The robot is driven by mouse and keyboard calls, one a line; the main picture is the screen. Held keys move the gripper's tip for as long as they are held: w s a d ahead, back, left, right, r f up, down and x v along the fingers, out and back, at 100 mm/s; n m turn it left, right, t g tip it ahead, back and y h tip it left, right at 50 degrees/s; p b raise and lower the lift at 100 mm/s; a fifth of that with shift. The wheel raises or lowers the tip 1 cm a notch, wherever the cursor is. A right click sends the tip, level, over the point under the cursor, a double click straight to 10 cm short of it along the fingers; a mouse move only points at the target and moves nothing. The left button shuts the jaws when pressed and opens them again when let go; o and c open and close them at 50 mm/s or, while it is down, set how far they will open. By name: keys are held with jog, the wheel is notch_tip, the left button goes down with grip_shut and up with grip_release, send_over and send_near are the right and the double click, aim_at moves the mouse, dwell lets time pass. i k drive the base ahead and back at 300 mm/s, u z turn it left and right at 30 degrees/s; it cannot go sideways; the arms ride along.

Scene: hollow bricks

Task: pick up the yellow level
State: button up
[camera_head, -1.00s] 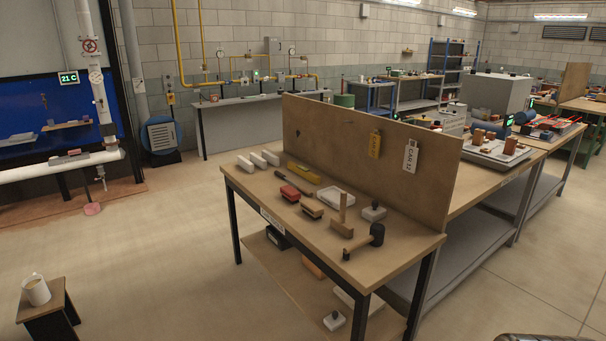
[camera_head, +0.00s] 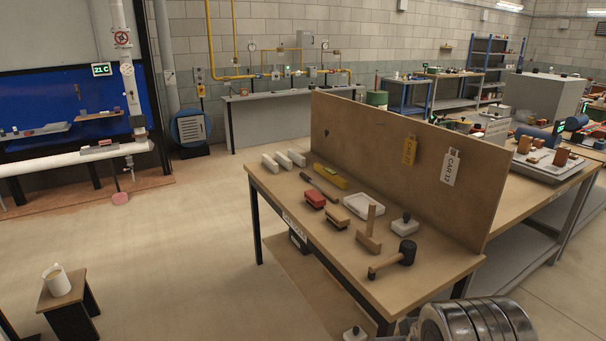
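The yellow level (camera_head: 330,176) lies flat on the wooden workbench (camera_head: 398,286), towards its back edge near the upright wooden board. It is a short yellow bar, next to a dark thin tool with a brown handle. No gripper shows in view. A ribbed metallic part at the bottom right seems to be part of my own arm, well apart from the level.
Nearby on the bench are white blocks (camera_head: 283,160), a red block (camera_head: 315,198), a white tray (camera_head: 364,205), brushes and a black mallet (camera_head: 396,260). The upright board (camera_head: 400,165) backs the bench. A stool with a mug (camera_head: 57,281) stands left; floor between is clear.

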aim_at(328, 173)
jog(key=u, duration=0.45)
jog(key=i, duration=0.65)
jog(key=u, duration=0.55)
jog(key=i, duration=2.2)
jog(key=z, duration=0.6)
jog(key=i, duration=0.65)
jog(key=z, duration=0.4)
